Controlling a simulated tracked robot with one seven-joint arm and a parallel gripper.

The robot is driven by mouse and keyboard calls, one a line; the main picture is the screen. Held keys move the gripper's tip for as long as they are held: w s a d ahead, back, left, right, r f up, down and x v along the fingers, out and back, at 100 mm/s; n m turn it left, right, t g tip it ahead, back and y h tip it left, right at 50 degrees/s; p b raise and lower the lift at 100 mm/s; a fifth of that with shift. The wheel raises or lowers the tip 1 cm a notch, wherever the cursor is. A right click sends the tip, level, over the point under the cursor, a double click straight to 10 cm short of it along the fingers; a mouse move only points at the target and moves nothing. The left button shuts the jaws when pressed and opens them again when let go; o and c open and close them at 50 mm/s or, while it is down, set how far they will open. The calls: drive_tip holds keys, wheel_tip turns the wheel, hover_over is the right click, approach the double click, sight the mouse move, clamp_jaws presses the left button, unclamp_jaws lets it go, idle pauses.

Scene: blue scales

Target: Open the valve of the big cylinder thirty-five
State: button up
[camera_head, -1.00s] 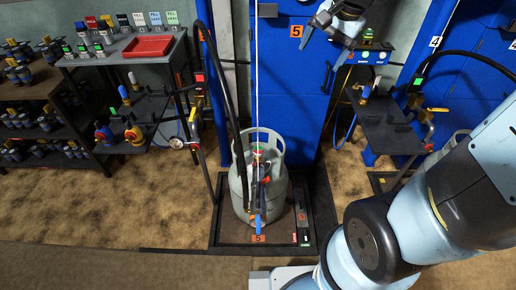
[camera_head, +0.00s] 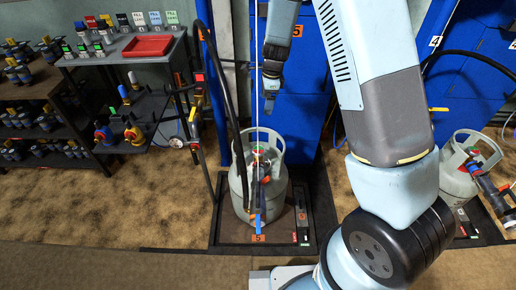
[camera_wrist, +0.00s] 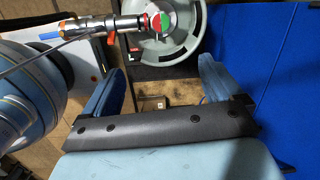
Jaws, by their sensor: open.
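The big grey cylinder (camera_head: 240,190) stands upright on a dark scale platform with an orange 5 tag (camera_head: 258,238). No thirty-five is legible on it. Its valve (camera_head: 257,157), with a red and green disc, sits inside the collar; a hose fitting with a blue lever (camera_head: 257,221) hangs in front. In the wrist view the red-green disc (camera_wrist: 160,22) is at the top, and the fitting runs left from it. My gripper (camera_head: 270,108) is above the collar in the head view. In the wrist view its fingers (camera_wrist: 161,70) are apart and empty, short of the valve.
A thin cable (camera_head: 257,60) hangs down to the fitting, and a black hose (camera_head: 229,110) arches left of the cylinder. Blue cabinets (camera_head: 305,80) stand behind. A shelf with a red tray (camera_head: 148,46) is at left. Another cylinder (camera_head: 457,180) stands at right, beyond my arm.

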sight(258, 150)
drive_tip(key=a+f+m, duration=0.1)
drive_tip(key=f, duration=0.8)
drive_tip(key=w+a+f+m+h, duration=0.1)
drive_tip(key=f, duration=0.8)
drive_tip(key=a+f+m, duration=0.1)
drive_tip(key=f, duration=0.8)
drive_tip(key=shift+w+f+m, duration=0.2)
drive_tip(key=shift+w+m, duration=0.05)
drive_tip(key=shift+m, duration=0.05)
drive_tip(key=c, duration=1)
drive_tip(key=shift+a, duration=0.1)
drive_tip(key=shift+c, duration=0.2)
